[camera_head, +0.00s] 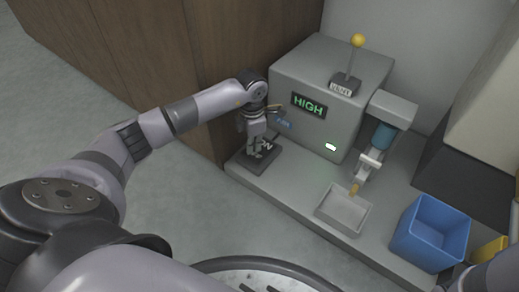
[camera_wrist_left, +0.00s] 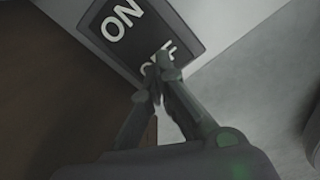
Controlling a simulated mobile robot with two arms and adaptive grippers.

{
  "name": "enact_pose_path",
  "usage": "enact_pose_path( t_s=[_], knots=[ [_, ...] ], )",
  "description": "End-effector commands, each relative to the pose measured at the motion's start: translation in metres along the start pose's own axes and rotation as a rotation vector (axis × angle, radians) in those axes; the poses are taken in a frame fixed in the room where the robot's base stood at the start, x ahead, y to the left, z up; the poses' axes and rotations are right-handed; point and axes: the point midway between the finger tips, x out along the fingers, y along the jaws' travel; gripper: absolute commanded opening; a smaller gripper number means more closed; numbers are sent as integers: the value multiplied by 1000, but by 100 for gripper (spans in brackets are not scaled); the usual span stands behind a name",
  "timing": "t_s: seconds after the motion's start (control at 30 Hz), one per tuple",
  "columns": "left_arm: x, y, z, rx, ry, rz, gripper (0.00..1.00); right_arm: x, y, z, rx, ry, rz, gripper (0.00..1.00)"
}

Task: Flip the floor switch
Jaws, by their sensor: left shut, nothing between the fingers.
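The floor switch (camera_head: 266,164) is a dark plate with white lettering on the low grey platform, at the platform's left end. In the left wrist view the switch (camera_wrist_left: 133,12) shows "ON" at the far end and "OFF" at the near end. My left gripper (camera_head: 255,151) is over the switch, pointing down, shut and empty. In the left wrist view its fingertips (camera_wrist_left: 157,72) meet over the "OFF" end and partly cover those letters. Whether they touch the plate I cannot tell.
A grey press box (camera_head: 310,75) with a green "HIGH" display stands behind the switch. A yellow-knobbed lever (camera_head: 357,41) rises from its top. A dispenser (camera_head: 383,130), a shallow tray (camera_head: 343,209) and a blue bin (camera_head: 432,232) are to the right. A brown wooden wall (camera_head: 150,50) is close behind my left arm.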

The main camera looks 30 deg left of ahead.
Motion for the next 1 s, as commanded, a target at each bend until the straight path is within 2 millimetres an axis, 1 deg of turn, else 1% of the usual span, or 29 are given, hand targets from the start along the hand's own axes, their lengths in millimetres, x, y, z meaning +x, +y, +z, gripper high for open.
enact_pose_path(
  t_s=[1.0],
  knots=[
    [15,0,0,0,0,0,0,-7,-2,-2,0,-1,0,40]
  ],
)
